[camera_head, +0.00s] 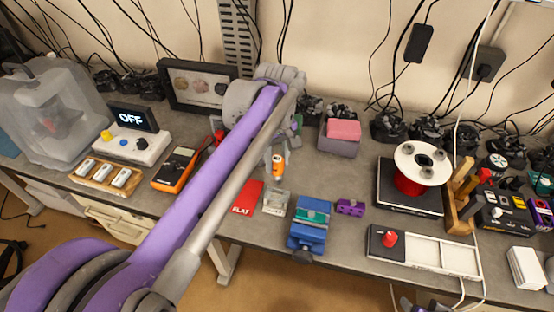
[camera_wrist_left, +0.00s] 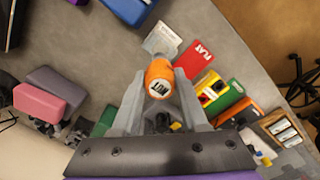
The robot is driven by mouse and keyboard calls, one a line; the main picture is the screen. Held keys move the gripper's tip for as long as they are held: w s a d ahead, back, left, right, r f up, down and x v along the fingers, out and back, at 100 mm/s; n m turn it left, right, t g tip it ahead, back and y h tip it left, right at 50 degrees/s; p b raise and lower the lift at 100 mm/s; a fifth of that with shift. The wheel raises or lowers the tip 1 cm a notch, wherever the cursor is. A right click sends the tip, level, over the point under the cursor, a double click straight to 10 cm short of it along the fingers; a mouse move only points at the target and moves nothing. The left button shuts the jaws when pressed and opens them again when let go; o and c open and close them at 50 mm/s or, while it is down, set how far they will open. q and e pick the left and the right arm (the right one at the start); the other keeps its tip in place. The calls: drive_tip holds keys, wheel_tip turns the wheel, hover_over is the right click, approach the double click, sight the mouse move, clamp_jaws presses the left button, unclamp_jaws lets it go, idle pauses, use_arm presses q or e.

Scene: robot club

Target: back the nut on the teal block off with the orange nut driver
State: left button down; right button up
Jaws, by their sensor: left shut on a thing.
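The orange nut driver (camera_head: 278,161) is upright in my left gripper (camera_head: 281,148), just behind the pale grey holder (camera_head: 275,201). In the left wrist view the orange driver (camera_wrist_left: 159,71) shows end-on, with a lettered white cap, between the two grey fingers of the left gripper (camera_wrist_left: 160,88). Whether its tip touches anything is hidden. The teal block (camera_head: 313,210) sits in the blue vise (camera_head: 307,236), to the right of and nearer than the driver. The nut is too small to make out.
A red FLAT card (camera_head: 246,197) lies left of the holder. A small purple block (camera_head: 351,207) lies right of the vise. A pink block on a grey box (camera_head: 338,145) stands behind. An orange multimeter (camera_head: 176,168) is at left. The bench around the holder has some clear room.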

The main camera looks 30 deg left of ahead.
use_arm(q)
drive_tip(key=shift+r+p, duration=0.85)
drive_tip(key=shift+r, duration=0.95)
use_arm(e)
drive_tip(key=shift+w+r, duration=0.35)
drive_tip(key=shift+r, duration=0.3)
drive_tip(key=shift+w+r, duration=0.35)
drive_tip(key=shift+r, duration=0.25)
use_arm(q)
drive_tip(key=shift+f, duration=0.1)
use_arm(e)
drive_tip(key=shift+s+f, duration=0.1)
